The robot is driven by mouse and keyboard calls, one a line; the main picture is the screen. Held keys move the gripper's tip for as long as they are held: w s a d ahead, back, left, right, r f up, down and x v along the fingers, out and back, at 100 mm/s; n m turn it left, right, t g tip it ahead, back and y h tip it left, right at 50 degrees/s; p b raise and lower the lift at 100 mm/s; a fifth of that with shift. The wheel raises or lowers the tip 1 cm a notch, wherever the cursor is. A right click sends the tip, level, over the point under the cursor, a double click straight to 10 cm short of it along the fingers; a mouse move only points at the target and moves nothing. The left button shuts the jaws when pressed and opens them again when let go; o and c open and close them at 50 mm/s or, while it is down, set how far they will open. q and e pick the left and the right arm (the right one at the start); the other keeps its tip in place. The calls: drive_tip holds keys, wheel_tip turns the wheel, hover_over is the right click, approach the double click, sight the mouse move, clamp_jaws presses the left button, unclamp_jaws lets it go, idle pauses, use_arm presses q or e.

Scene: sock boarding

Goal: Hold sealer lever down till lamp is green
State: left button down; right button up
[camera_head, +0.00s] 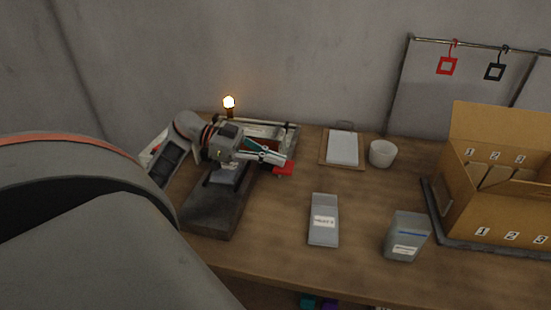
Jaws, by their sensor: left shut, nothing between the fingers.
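The sealer (210,211) stands at the left of the bench, a long dark body partly hidden behind my left arm and gripper. A red grip (283,170), which looks like the end of its lever, shows just below my fingertips. My left gripper (284,160) is shut and empty, its fingertips right above or against the red grip; I cannot tell if they touch. The lamp (229,102) on a short post behind the sealer glows warm yellow-orange, not green. My right gripper is not in view.
A pale tray (290,132) lies behind my gripper. A clipboard (342,148), a white cup (382,153), a grey labelled packet (323,221) and a grey labelled box (406,237) stand to the right. An open numbered carton (476,212) is at far right. Bare wood lies between them.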

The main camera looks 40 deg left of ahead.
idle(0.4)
use_arm(q)
drive_tip(key=shift+r+p, duration=0.45)
drive_tip(key=shift+r, duration=0.05)
wheel_tip(320, 180, up, 3)
drive_tip(key=p, duration=0.3)
drive_tip(key=shift+w+a+r, duration=0.1)
drive_tip(key=shift+w+r, duration=0.05)
drive_tip(key=shift+r, duration=0.05)
drive_tip(key=b+v, duration=0.1)
drive_tip(key=v, duration=0.9)
drive_tip(key=shift+f+b, duration=0.25)
drive_tip(key=shift+b, duration=0.1)
drive_tip(key=shift+w+a, duration=0.1)
